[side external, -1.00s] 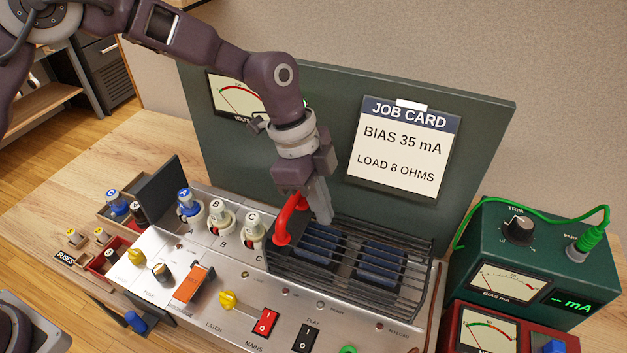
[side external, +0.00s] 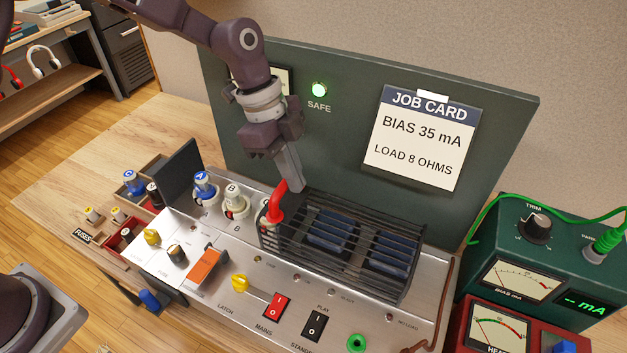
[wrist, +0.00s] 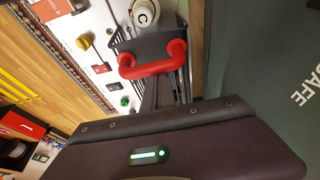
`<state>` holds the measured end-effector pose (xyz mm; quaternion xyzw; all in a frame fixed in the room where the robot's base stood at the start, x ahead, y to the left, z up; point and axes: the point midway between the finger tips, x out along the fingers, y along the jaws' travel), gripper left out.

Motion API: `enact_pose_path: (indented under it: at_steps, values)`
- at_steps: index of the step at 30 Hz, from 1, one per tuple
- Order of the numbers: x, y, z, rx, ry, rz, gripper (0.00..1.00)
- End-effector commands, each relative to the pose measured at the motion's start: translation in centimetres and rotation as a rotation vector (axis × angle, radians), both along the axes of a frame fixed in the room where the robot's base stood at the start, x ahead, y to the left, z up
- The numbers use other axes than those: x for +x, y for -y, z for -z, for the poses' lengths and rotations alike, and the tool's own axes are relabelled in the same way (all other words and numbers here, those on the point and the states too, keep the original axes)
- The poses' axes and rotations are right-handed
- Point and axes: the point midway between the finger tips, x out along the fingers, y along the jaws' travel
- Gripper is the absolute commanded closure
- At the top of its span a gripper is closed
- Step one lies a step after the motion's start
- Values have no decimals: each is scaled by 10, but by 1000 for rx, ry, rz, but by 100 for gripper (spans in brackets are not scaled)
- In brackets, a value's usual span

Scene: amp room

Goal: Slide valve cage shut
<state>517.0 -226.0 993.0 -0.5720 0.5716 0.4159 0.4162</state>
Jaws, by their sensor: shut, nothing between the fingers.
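The valve cage (side external: 345,250) is a dark barred slide on the metal amp chassis, with a red handle (side external: 277,204) at its left end. It covers blue blocks on the right. Valves A (side external: 205,186) and B (side external: 235,200) stand uncovered to its left; valve C is mostly hidden behind the handle end. My gripper (side external: 296,188) is shut and empty, its fingertips just right of and behind the handle. In the wrist view the handle (wrist: 152,66) is just beyond the fingers; I cannot tell whether they touch. Valve C (wrist: 143,12) shows past it.
A dark upright plate (side external: 180,178) stands left of valve A. A green back panel with a lit SAFE lamp (side external: 319,90) and job card (side external: 420,138) rises behind. The latch knob (side external: 240,283) and switches are in front. Green (side external: 535,260) and red meters stand at right.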

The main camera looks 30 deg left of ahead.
Motion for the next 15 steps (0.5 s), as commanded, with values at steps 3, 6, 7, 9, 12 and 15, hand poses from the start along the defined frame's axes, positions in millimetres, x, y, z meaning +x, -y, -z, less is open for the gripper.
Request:
enact_pose_path:
  at_steps: [3, 6, 7, 9, 12, 15]
  values:
    - [1, -40, 1, 4, -3, -9, 100]
    - [0, -75, 1, 3, -3, -9, 100]
    - [0, -85, 1, 3, -3, -9, 100]
    - [0, -108, 1, 2, -2, -9, 100]
    - [0, -140, 1, 3, -2, -7, 100]
    - [0, -169, 1, 2, -1, -7, 100]
